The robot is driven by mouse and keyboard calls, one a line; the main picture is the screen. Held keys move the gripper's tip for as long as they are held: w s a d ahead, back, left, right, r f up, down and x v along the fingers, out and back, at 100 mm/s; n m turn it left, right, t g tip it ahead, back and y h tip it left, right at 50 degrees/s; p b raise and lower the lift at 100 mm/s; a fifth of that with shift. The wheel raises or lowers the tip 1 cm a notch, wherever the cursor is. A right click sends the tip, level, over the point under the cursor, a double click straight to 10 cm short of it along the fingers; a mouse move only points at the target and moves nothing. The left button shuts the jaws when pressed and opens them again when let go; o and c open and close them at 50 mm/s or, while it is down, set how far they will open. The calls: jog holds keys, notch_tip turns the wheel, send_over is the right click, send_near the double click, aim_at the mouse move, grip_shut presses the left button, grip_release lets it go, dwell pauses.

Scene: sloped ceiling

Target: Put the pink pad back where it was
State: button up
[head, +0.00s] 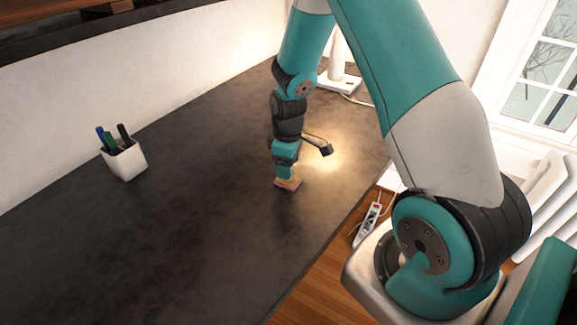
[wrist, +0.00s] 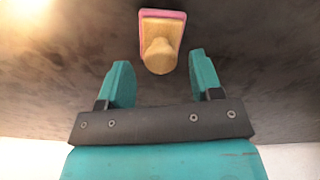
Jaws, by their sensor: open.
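The pink pad (wrist: 176,13) shows as a pink-edged block with a tan wooden-looking top and a rounded knob, lying on the dark desk. In the head view the pad (head: 288,184) is a small pink and yellow block directly below my gripper (head: 286,168), near the desk's right edge. In the wrist view my gripper (wrist: 160,75) is open, with a teal finger on either side and a gap between. The knob points toward the gap, and the pad's far part lies beyond the fingertips. I see no finger touching it.
A white cup with pens (head: 125,160) stands at the left on the dark desk (head: 150,240). A lamp with a white base (head: 340,83) lights the back right, its dark head (head: 326,149) close to my wrist. A power strip (head: 367,224) lies beyond the desk edge. The desk's left and front are clear.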

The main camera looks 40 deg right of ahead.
notch_tip(320, 180, up, 11)
jog(key=s+a+r+y, duration=0.1)
jog(key=s+a+r, duration=0.3)
jog(key=a, duration=0.3)
jog(key=s+a+r+y, duration=0.1)
jog(key=s+a+r, duration=0.3)
jog(key=a, duration=0.3)
jog(key=s+a+r+y, duration=0.1)
jog(key=s+a+r, duration=0.1)
jog(key=s+a, duration=0.2)
jog(key=s+a+r+y, duration=0.1)
jog(key=s+a, duration=0.3)
jog(key=s, duration=0.6)
jog(key=shift+a+r+b, duration=0.15)
jog(key=shift+r+b, duration=0.2)
jog(key=shift+r, duration=0.45)
jog(key=shift+s, duration=0.1)
